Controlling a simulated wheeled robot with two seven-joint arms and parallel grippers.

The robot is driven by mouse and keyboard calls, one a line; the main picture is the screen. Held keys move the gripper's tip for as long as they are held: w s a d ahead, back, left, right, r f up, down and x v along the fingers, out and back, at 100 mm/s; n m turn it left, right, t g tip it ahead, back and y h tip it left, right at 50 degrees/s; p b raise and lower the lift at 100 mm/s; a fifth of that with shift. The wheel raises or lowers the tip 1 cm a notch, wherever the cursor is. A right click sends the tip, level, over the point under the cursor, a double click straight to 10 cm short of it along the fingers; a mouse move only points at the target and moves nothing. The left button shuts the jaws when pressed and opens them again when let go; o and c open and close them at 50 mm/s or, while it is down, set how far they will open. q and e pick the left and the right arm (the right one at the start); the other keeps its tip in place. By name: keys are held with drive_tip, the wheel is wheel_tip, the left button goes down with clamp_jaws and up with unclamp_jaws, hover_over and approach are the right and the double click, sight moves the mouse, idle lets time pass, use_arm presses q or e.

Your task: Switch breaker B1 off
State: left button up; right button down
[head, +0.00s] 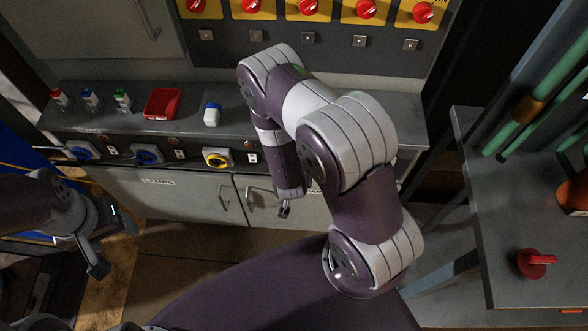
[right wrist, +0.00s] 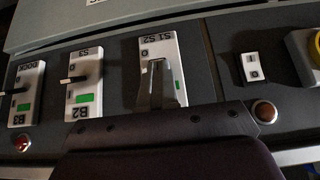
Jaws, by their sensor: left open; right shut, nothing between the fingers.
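In the right wrist view a white breaker plate marked S1 S2 (right wrist: 181,49) is in front of my right gripper (right wrist: 157,66). The gripper is shut and empty, its fingertips over the middle of this plate. They hide the lever and most of the lower part, so I cannot read a B1 label or tell whether they touch. A sliver of green shows beside them. In the head view my right gripper (head: 285,210) hangs before the cabinet front, and my arm hides the panel there. My left gripper (head: 112,243) is open and empty at the left.
Breakers B2 (right wrist: 84,90) and B3 (right wrist: 26,100) sit beside the S1 S2 plate, each showing green. A small rocker switch (right wrist: 251,66) is on the other side. The counter holds a red tray (head: 162,104). A side table (head: 510,215) stands at the right.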

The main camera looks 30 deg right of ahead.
drive_tip(key=shift+s+a+f+b, duration=0.15)
drive_tip(key=shift+s+f+b, duration=0.1)
drive_tip(key=shift+f, duration=0.35)
drive_tip(key=shift+s+a+f+b, duration=0.15)
drive_tip(key=shift+s+f+b, duration=0.1)
drive_tip(key=shift+f, duration=0.3)
drive_tip(key=shift+r+p, duration=0.8)
